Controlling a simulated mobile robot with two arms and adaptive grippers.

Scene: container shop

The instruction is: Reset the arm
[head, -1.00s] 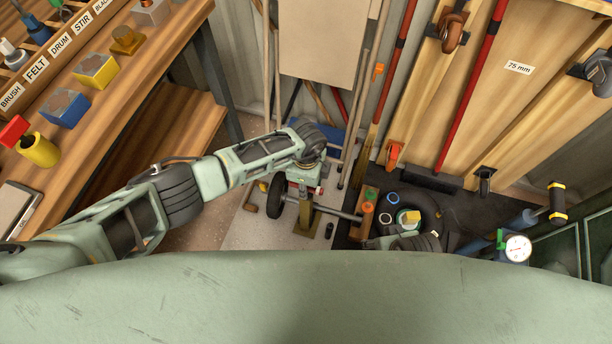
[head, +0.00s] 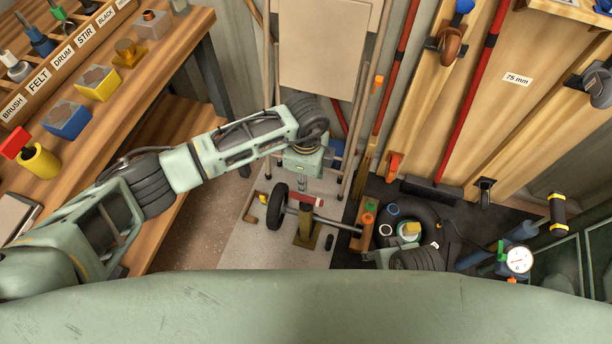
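My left arm reaches in from the left, and its wrist points down over the pale floor mat (head: 240,240). My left gripper (head: 302,184) hangs below the wrist, seen from above as a small narrow grey shape. Its fingers are too small and foreshortened to tell open from shut, and I see nothing clearly held. A wheel on an axle with a brass-coloured post (head: 306,228) stands just below it in the picture.
A wooden bench (head: 120,95) at left carries a yellow cup (head: 40,160), a blue block (head: 66,121) and a yellow block (head: 98,83). Brooms and poles lean at the back. A black tyre (head: 425,215), small parts and a dial gauge (head: 518,260) lie at right.

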